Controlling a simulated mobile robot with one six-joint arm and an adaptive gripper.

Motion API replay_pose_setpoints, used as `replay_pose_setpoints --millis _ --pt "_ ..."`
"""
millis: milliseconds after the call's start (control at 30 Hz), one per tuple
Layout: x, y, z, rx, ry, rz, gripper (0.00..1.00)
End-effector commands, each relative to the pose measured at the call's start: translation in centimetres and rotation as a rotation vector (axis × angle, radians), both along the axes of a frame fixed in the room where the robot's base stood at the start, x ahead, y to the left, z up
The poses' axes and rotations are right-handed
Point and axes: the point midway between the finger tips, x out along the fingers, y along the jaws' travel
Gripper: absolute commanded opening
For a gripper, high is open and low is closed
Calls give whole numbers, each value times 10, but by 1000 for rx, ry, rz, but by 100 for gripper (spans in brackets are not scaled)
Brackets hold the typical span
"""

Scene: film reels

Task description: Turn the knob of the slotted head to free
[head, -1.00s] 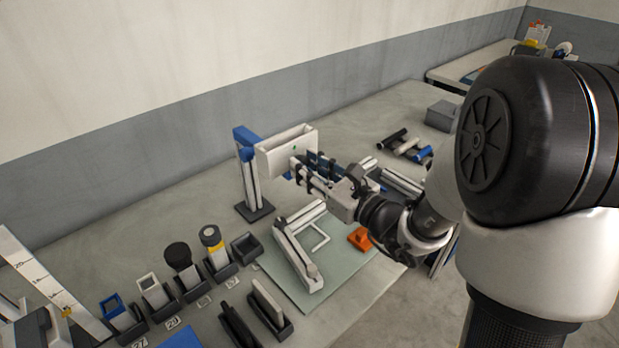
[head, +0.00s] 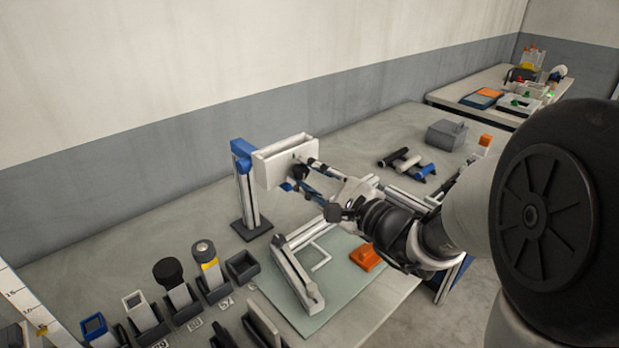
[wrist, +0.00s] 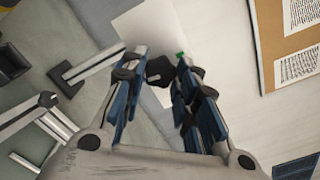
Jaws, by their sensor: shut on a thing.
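The slotted head (head: 272,174) is a white box with an open slot along its top, held on a post with a blue bracket (head: 241,150). Its black knob (head: 299,171) is on the front face, partly hidden by my fingers. My gripper (head: 304,174) reaches it from the right, its fingers on either side of the knob. In the wrist view the knob (wrist: 160,71) sits between my two fingertips, and my gripper (wrist: 160,68) is shut on it. A small green mark (wrist: 180,54) shows on the white head (wrist: 150,32) beside the right fingertip. The knob's pointing direction is unclear.
A green mat (head: 335,290) with a rail frame (head: 297,272) and an orange block (head: 366,258) lies below my arm. Holders with tools, including a yellow-banded one (head: 207,256), line the front left. Dark and white cylinders (head: 405,162) lie behind. The wall is close behind the head.

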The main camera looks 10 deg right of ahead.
Motion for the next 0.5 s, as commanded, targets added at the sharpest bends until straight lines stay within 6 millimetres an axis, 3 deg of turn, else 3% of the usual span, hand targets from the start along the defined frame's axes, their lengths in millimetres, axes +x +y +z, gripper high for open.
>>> replay_pose_setpoints --millis 500 --pt "0 0 -1 -98 -62 0 4"
